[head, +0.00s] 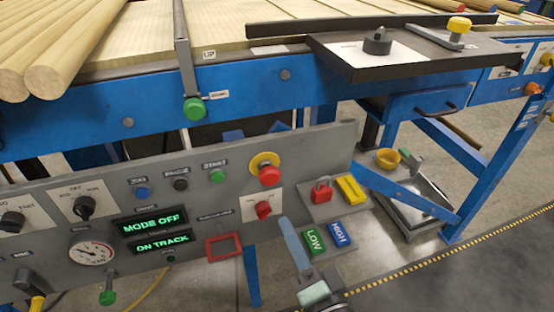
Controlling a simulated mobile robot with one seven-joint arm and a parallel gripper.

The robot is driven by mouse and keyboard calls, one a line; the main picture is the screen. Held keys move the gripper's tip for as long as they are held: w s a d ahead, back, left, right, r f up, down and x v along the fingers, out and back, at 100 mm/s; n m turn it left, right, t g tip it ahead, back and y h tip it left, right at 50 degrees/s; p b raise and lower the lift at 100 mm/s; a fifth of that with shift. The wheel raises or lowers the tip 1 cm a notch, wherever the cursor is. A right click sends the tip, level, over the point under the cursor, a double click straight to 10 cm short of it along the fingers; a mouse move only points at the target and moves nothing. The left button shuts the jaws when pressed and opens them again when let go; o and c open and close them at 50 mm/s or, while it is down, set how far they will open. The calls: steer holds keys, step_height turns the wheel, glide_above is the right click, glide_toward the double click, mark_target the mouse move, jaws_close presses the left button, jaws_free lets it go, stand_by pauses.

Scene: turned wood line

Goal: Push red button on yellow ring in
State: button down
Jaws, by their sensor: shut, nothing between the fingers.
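The red button (270,174) is a domed mushroom head on a yellow ring (258,160), at the upper right of the grey control panel (190,250). It stands out from the panel, and its face is unobstructed. My gripper (285,222) reaches up from the bottom of the head view, its slim blue-grey fingers shut and empty. The fingertips appear below and slightly right of the red button, apart from it in the picture. The depth gap between them cannot be told.
A smaller red knob (263,209) sits just below the button, and a green button (217,176) to its left. A red square frame (223,246) is left of my gripper. A red padlock (322,190) and green LOW block (314,241) are right. The blue conveyor beam (240,85) runs above.

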mark_target(271, 179)
steer(key=shift+s+d+r+m+h+p, duration=0.2)
steer(key=shift+s+d+m+p, duration=0.15)
steer(key=shift+s+m+p, duration=0.7)
steer(key=shift+s+d+r+m+h+p, duration=0.25)
steer(key=shift+s+m+p, duration=0.4)
steer(key=shift+p, duration=0.7)
steer(key=shift+s+d+r+m+h+p, duration=0.15)
steer(key=shift+s+d+m+p, duration=0.25)
steer(key=shift+s+m+p, duration=0.65)
steer(key=shift+w+n, duration=0.15)
steer(key=shift+n, duration=0.1)
steer(key=x, duration=1.3)
steer(key=shift+w+a+p, duration=0.25)
steer(key=shift+p, duration=0.15)
steer(key=shift+w, duration=0.2)
steer(key=shift+b+x, duration=0.5)
steer(key=shift+x, duration=0.45)
steer(key=shift+r, duration=0.2)
